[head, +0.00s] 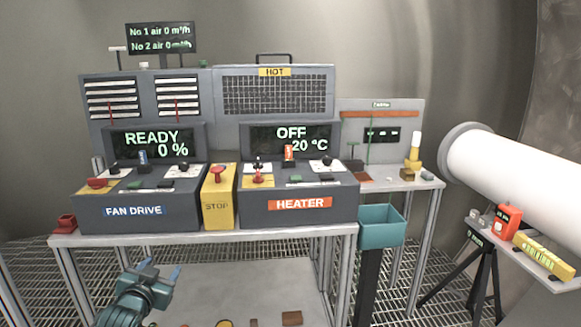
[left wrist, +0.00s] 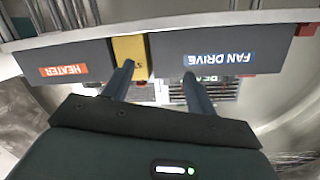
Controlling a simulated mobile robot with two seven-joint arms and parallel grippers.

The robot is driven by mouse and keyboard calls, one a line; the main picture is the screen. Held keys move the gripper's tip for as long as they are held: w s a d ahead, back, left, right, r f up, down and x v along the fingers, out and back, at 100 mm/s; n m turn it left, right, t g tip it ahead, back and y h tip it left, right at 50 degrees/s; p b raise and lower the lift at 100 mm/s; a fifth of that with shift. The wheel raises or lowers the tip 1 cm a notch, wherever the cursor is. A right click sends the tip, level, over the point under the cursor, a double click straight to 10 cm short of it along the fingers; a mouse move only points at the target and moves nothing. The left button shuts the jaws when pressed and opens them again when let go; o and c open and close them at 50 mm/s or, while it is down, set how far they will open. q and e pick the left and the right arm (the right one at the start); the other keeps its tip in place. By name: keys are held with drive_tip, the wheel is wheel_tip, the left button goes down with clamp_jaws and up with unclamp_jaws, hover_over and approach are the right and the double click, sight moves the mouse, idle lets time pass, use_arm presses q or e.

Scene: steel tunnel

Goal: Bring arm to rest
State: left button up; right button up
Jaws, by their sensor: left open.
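My left gripper (head: 161,269) is in the lower left of the head view, in front of and below the front edge of the bench (head: 205,238). Its two blue fingers are apart with nothing between them. In the left wrist view my left gripper (left wrist: 158,74) points at the bench front, which appears upside down. The fan drive box (left wrist: 205,58), the yellow stop box (left wrist: 131,55) and the heater box (left wrist: 70,65) lie beyond the fingers. No contact shows. My right gripper is not in view.
The fan drive panel (head: 140,218) reads READY 0 %; the heater panel (head: 300,216) reads OFF 20 °C. A teal bin (head: 382,232) stands right of the bench front. A white pipe (head: 510,170) and a small stand with an orange device (head: 507,220) are at right. Small objects lie low.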

use_arm(q)
drive_tip(key=s+d+f+g+h, duration=0.1)
drive_tip(key=s+d+f+g, duration=0.1)
drive_tip(key=s+d+f, duration=0.45)
drive_tip(key=s+d+f+g+h, duration=0.1)
drive_tip(key=s+d+f, duration=0.2)
drive_tip(key=s+f, duration=0.65)
drive_tip(key=s+d+g+h, duration=0.1)
drive_tip(key=s+d, duration=0.2)
drive_tip(key=s, duration=0.6)
drive_tip(key=s+d+f+g+h, duration=0.1)
drive_tip(key=s+d, duration=0.3)
drive_tip(key=s, duration=0.5)
drive_tip(key=shift+s+f, duration=0.25)
